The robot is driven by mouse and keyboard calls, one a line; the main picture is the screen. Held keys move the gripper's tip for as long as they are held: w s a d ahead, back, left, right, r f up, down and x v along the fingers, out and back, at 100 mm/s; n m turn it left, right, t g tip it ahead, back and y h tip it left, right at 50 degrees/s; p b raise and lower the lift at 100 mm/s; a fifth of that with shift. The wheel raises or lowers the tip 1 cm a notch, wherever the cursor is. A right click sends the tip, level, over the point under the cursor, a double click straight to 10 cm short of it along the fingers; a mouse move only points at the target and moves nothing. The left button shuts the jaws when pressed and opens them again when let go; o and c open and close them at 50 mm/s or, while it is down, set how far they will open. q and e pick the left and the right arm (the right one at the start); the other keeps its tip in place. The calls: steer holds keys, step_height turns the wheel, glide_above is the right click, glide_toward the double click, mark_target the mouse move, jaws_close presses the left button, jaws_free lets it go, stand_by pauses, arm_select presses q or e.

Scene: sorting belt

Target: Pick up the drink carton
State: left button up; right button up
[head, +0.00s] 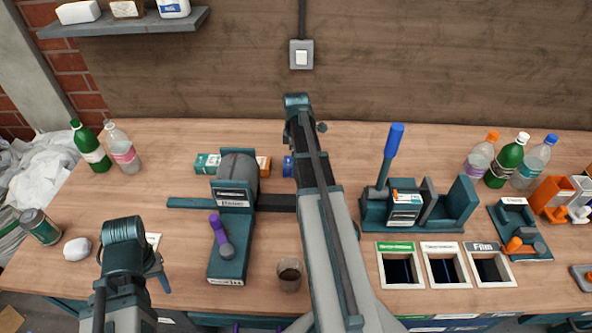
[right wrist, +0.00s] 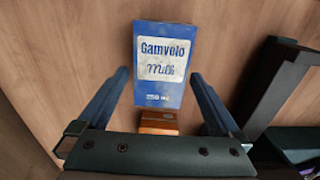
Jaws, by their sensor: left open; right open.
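The drink carton is a blue box with a white label reading "Gamvolo Milk" (right wrist: 163,65). In the right wrist view it lies between the two blue fingers of my right gripper (right wrist: 160,78), which are open and apart from its sides. In the head view a small blue part of the carton (head: 287,166) shows left of my right arm, which hides the rest. The right gripper's fingers are hidden in the head view. My left gripper (head: 157,270) is over the table's left front, open and empty.
An orange box (right wrist: 158,122) sits close to the carton, towards my right gripper's palm. A teal press-like device (head: 232,220) stands left of my right arm, with a brown cup (head: 289,274) nearby. Bottles (head: 508,160) stand at the right.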

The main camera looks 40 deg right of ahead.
steer(key=c, duration=1.2)
arm_select(q)
steer(key=shift+r, duration=0.1)
arm_select(e)
steer(key=shift+r, duration=0.1)
arm_select(q)
step_height(320, 180, up, 10)
steer(key=p, duration=1)
arm_select(e)
step_height(320, 180, up, 10)
steer(key=shift+f, duration=0.1)
arm_select(q)
steer(key=shift+d, duration=0.1)
arm_select(e)
steer(key=shift+a, duration=0.1)
